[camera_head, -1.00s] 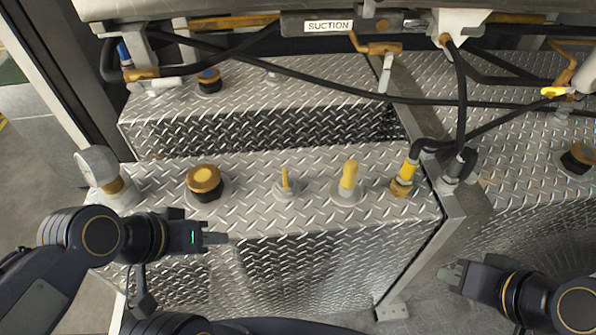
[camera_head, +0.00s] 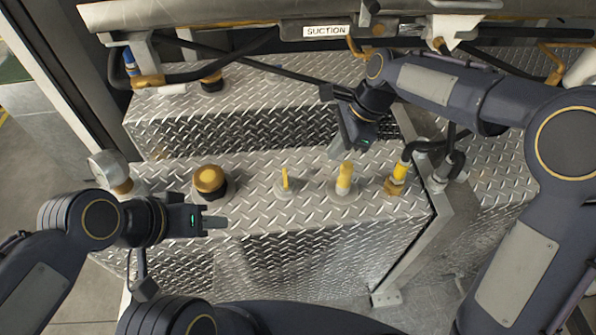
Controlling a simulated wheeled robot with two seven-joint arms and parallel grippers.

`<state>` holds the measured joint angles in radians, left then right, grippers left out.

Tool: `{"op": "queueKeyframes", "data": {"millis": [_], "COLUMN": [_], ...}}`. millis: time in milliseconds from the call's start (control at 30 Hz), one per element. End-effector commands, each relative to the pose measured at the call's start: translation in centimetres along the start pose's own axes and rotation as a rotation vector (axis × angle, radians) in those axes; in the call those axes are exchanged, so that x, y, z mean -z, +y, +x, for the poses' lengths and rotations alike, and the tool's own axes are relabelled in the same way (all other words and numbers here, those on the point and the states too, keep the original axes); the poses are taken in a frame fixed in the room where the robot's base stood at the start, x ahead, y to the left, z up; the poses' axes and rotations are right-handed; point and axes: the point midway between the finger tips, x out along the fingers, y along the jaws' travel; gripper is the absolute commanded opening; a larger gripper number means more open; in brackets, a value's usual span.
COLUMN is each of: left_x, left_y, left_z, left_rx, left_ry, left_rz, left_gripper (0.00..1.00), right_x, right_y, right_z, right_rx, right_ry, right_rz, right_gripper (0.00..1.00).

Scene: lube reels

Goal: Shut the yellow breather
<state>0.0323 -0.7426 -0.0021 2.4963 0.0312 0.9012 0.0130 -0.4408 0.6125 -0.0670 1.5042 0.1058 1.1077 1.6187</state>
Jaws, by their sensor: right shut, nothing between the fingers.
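Several yellow fittings stand in a row on the diamond-plate top (camera_head: 250,213). A yellow upright post (camera_head: 344,180) on a round grey base is right of centre. To its left is a thin yellow upright handle (camera_head: 285,179). I cannot tell from looks alone which is the breather. My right gripper (camera_head: 339,153) reaches in from the right, is shut and empty, and points down just above and behind the yellow post; I cannot tell whether it touches. My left gripper (camera_head: 214,222) is over the front edge at left, seen edge-on, with nothing visible in it.
A yellow-capped filler (camera_head: 209,180) and a pressure gauge (camera_head: 109,168) stand at left. A yellow hose fitting (camera_head: 397,178) with a black hose is right of the post. A raised diamond-plate box (camera_head: 270,100), dark hoses and a SUCTION label (camera_head: 326,31) lie behind.

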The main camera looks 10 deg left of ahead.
Motion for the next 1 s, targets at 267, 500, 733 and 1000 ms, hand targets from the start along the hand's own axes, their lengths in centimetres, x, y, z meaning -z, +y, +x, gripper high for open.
{"op": "queueKeyframes", "data": {"millis": [267,500,733,1000], "left_x": [0.0,0.1,0.2,0.5], "left_y": [0.0,0.1,0.2,0.4], "left_z": [-0.1,-0.1,-0.4,-0.9], "left_rx": [0.0,0.0,0.0,0.0], "left_ry": [0.0,0.0,0.0,0.0], "left_rz": [0.0,0.0,0.0,0.0], "left_gripper": [0.36,0.36,0.36,0.36], "right_x": [-0.4,-0.3,-0.3,-0.3], "right_y": [-0.4,-0.3,-0.2,-0.1], "right_z": [0.6,1.2,5.0,10.7], "right_rx": [-0.01,-0.011,-0.015,-0.015], "right_ry": [0.003,0.003,0.004,0.004], "right_rz": [0.025,0.025,0.026,0.024], "right_gripper": [0.0,0.0,0.0,0.0]}}
